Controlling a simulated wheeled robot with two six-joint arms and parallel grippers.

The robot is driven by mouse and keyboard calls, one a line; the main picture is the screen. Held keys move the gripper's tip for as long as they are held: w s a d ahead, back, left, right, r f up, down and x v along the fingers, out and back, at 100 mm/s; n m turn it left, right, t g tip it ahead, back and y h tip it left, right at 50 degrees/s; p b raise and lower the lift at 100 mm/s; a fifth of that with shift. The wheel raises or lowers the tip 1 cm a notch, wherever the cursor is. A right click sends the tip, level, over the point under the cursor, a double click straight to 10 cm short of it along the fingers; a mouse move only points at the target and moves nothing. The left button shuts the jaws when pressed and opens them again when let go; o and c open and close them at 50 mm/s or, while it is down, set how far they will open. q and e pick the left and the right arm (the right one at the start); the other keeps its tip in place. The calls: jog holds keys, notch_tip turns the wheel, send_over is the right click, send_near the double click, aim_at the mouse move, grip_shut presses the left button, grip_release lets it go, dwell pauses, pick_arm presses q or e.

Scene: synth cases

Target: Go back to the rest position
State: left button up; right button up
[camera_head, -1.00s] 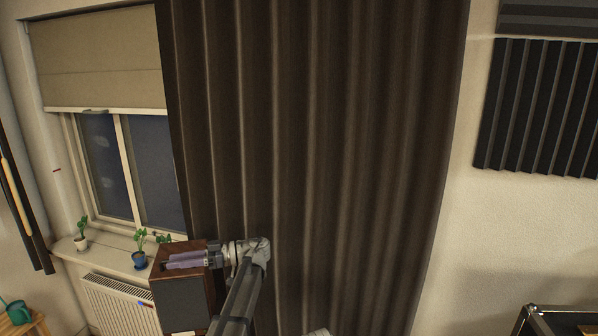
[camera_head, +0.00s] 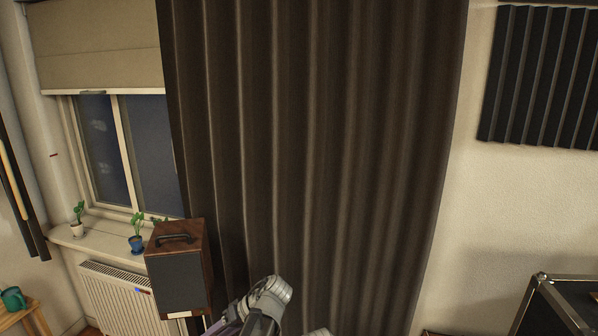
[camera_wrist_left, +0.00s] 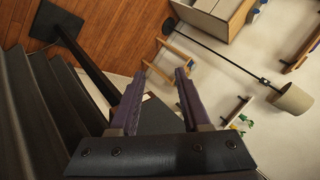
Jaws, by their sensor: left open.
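My left arm shows at the bottom middle of the head view, pale grey, with its purple fingers mostly cut off or hidden there. In the left wrist view my left gripper (camera_wrist_left: 160,76) has its two purple fingers apart, with nothing held between them. A brown wooden speaker (camera_head: 181,268) with a dark front and a black handle on top stands left of the arm. My right gripper is in neither view.
A dark curtain (camera_head: 310,150) hangs behind the arm. A radiator (camera_head: 118,298) and a sill with potted plants (camera_head: 137,235) are at the left. A black metal-edged case (camera_head: 560,306) is at the lower right. Wooden floor (camera_wrist_left: 120,35) shows in the wrist view.

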pick_arm(q)
jog(key=s+d+f+m+h+b, duration=0.6)
jog(key=s+d+f+m+h, duration=0.2)
jog(key=s+d+f, duration=0.7)
jog(key=shift+d+f+m, duration=0.15)
jog(key=shift+d+m, duration=0.1)
jog(key=shift+m, duration=0.75)
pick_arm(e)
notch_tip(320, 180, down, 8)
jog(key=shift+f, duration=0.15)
pick_arm(q)
jog(key=shift+f+b, duration=0.1)
jog(key=shift+b, duration=0.25)
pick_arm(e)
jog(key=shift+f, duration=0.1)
